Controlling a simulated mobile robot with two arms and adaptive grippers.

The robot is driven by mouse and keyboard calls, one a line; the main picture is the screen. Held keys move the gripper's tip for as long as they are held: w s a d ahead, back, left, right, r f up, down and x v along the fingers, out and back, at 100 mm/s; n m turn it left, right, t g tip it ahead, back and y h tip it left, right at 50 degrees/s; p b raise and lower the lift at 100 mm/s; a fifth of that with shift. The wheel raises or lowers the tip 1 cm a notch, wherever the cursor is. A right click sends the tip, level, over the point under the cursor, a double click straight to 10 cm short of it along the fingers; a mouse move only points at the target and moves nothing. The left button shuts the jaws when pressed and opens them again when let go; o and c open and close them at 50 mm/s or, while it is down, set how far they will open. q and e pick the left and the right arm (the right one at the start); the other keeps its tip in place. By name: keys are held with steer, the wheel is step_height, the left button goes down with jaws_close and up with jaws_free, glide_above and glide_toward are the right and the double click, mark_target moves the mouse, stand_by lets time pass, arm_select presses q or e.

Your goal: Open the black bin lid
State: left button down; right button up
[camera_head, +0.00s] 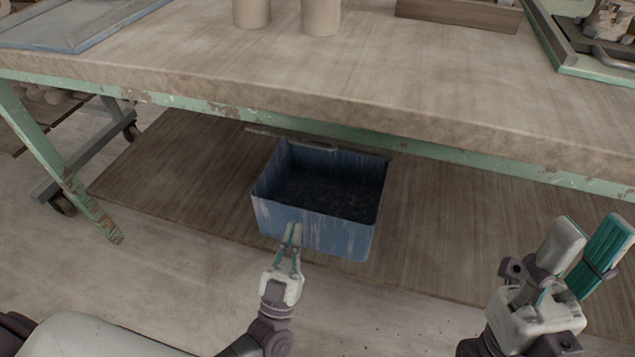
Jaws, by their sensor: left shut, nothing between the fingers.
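A blue rectangular bin (318,232) with worn, streaked walls stands on the wooden lower shelf under the table. Its top is open and its inside looks dark. I see no black bin; a thin dark edge (262,131) shows behind the blue bin's back rim, and I cannot tell whether it is a lid. My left gripper (293,230) is shut and empty at the bin's front wall, below the rim; I cannot tell whether it touches. My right gripper (590,232) is at the lower right, away from the bin, its fingers apart with nothing between them.
The worktable (300,75) overhangs the bin, with a green rail under its front edge. On it are two clay-coloured cylinders (321,15), a wooden box (459,14) and a blue-grey board (75,25). A green table leg (60,165) stands left. The shelf (450,220) is clear beside the bin.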

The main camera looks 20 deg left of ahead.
arm_select(q)
steer(key=b+x, duration=0.2)
steer(key=x, duration=1.2)
steer(key=shift+s+a+r, duration=0.1)
steer(key=shift+a, duration=0.05)
